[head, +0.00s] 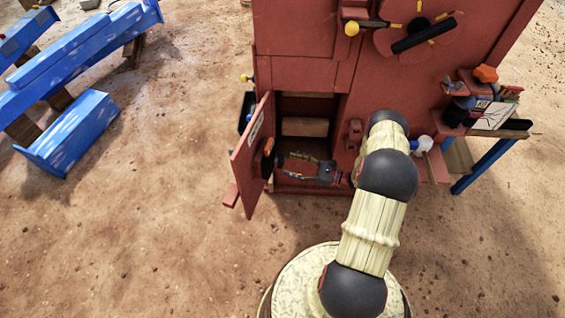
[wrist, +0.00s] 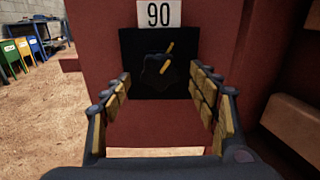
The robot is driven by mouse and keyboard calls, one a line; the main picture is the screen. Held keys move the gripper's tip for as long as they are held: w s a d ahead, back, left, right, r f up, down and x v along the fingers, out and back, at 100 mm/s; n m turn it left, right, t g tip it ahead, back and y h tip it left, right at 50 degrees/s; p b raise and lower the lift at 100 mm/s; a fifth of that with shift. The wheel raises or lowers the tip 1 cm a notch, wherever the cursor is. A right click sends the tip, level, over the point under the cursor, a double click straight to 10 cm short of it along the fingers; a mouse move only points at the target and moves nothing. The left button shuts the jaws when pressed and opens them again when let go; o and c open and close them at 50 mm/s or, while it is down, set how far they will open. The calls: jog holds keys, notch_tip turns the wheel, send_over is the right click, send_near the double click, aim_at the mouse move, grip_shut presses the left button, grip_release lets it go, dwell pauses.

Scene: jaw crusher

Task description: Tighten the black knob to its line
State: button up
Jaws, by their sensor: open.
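In the wrist view a black knob (wrist: 155,66) sits on a black plate (wrist: 183,80) on a red panel, under a white label (wrist: 158,14) reading 90. The knob has a yellow stripe, and another yellow line lies on the plate just above and to its right; the two look near each other but not clearly in line. My gripper (wrist: 161,78) is open, its fingers on either side of the knob and apart from it. In the head view my gripper (head: 284,159) faces the open red door (head: 250,150); the knob is hard to make out there.
The red machine (head: 390,85) stands behind, with an open compartment (head: 305,108) beside the door. A black handle (head: 424,34) is on its upper front. A side shelf (head: 490,135) with small items is at right, blue beams (head: 75,60) at left. Bare ground lies left of the door.

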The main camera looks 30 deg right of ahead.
aim_at(283, 162)
jog(key=shift+b+x, duration=0.4)
jog(key=shift+x, duration=1.75)
jog(key=c, duration=1.1)
jog(key=shift+c, duration=0.3)
